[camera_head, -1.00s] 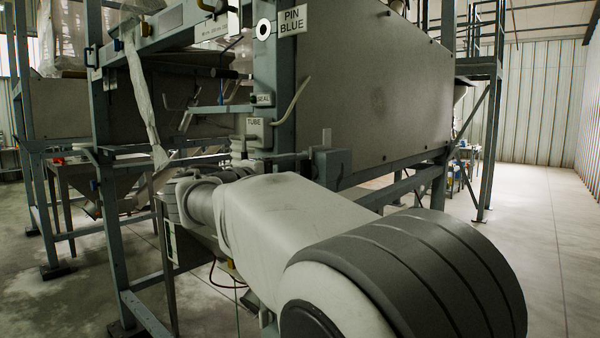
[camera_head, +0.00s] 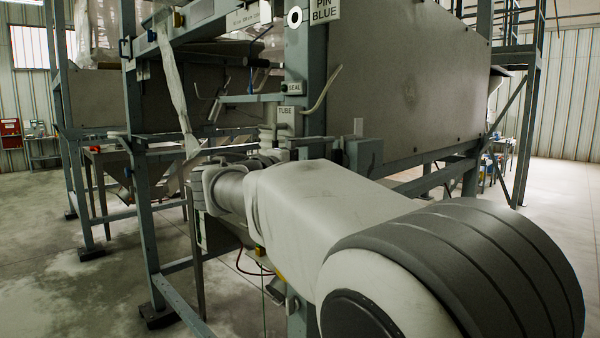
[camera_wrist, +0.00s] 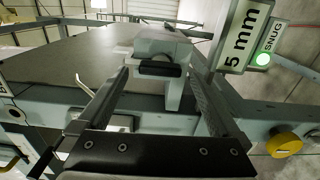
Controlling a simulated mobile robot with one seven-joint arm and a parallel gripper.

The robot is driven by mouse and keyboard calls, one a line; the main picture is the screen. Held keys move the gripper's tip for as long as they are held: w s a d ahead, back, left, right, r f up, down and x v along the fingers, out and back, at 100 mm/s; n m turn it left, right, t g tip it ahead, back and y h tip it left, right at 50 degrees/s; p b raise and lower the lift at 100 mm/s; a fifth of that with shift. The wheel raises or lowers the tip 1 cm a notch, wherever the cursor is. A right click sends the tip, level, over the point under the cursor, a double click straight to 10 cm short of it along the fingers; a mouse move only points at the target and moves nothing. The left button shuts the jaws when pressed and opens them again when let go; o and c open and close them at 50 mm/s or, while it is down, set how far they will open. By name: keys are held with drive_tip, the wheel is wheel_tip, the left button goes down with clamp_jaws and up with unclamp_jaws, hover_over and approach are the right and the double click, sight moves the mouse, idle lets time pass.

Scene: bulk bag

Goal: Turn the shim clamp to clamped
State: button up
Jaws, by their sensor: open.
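In the wrist view, my gripper (camera_wrist: 160,88) is open, its two long fingers pointing away from the camera. A pale grey block (camera_wrist: 163,45) with a dark bar (camera_wrist: 160,69) across its near end lies in line with the gap between the fingers. It may be the shim clamp, but no label on it shows this. I cannot tell whether the fingers touch it. A "5 mm" sign (camera_wrist: 243,36) and a "SNUG" label (camera_wrist: 270,38) with a lit green lamp (camera_wrist: 263,59) are at upper right. In the head view, my arm hides the gripper.
A yellow round knob (camera_wrist: 284,141) is on the grey frame at right in the wrist view. In the head view, a "TUBE" sign (camera_head: 286,112), a "SEAL" sign (camera_head: 293,88) and a large grey panel (camera_head: 410,85) are on the steel frame. Open floor (camera_head: 565,215) lies at right.

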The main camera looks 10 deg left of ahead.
drive_tip(key=v, duration=1.6)
drive_tip(key=shift+b, duration=0.3)
drive_tip(key=shift+s+a, duration=0.1)
